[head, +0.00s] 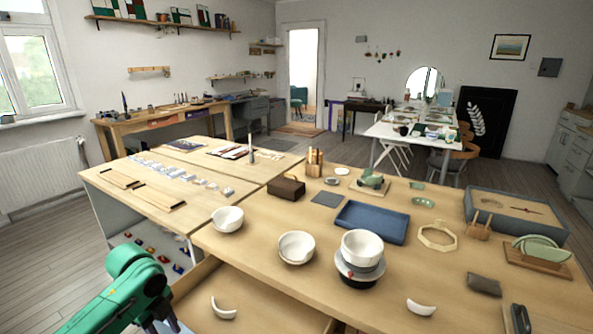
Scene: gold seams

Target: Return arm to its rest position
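My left arm, green, comes in at the lower left. My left gripper (162,325) points down at the bottom edge, left of the open drawer (262,305). Its fingertips are cut off by the picture edge, so I cannot see whether it is open or what is between its fingers. My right arm and gripper are not in view.
A curved white shard (223,308) lies in the drawer and another (421,307) on the table. White bowls (227,219) (296,247) stand near the table's front, with a further bowl (362,246) on a dark stand. A blue tray (371,222) lies behind them.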

